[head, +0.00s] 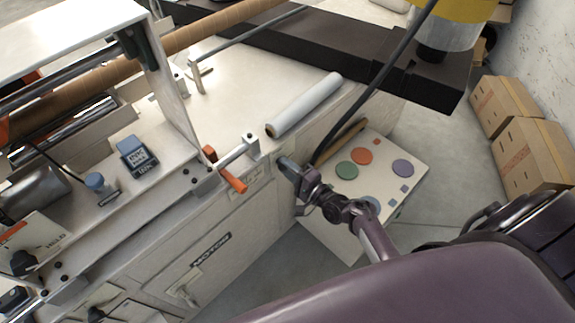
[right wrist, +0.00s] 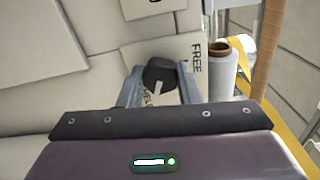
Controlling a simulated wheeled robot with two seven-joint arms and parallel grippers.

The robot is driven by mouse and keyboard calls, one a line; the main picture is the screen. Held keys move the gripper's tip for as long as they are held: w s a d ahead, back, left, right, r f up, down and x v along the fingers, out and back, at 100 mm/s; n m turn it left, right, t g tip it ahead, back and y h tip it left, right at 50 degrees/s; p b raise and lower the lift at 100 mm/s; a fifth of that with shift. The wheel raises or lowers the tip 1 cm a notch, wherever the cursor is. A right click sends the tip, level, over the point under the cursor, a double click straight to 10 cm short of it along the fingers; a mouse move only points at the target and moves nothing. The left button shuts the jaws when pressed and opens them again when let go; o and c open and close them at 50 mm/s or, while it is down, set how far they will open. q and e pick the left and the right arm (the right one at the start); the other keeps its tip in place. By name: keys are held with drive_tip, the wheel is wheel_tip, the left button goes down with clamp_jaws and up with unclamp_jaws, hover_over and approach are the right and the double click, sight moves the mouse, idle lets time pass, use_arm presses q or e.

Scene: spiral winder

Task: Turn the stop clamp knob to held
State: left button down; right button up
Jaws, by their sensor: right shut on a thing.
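The stop clamp knob (right wrist: 160,76) is black with a white pointer line and sits on a pale plate (right wrist: 135,52) in the right wrist view. The word FREE stands on the plate to the right of the knob. Other lettering below the knob is mostly hidden by it and my gripper. The pointer line runs nearly up and down in that view, its lower end towards that lettering. My right gripper (right wrist: 160,90) is shut on the knob, one finger on each side. In the head view the right gripper (head: 287,166) is at the cabinet's right end and hides the knob. My left gripper is not in view.
A white film roll (head: 304,104) lies on the top just beyond my right gripper. An orange-handled lever (head: 232,181) is close to its left. Another black knob (head: 23,262) by a HELD label is at far left.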

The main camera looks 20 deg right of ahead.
drive_tip(key=shift+m, duration=0.6)
drive_tip(key=o, duration=1)
drive_tip(key=v, duration=0.8)
drive_tip(key=shift+w, duration=0.1)
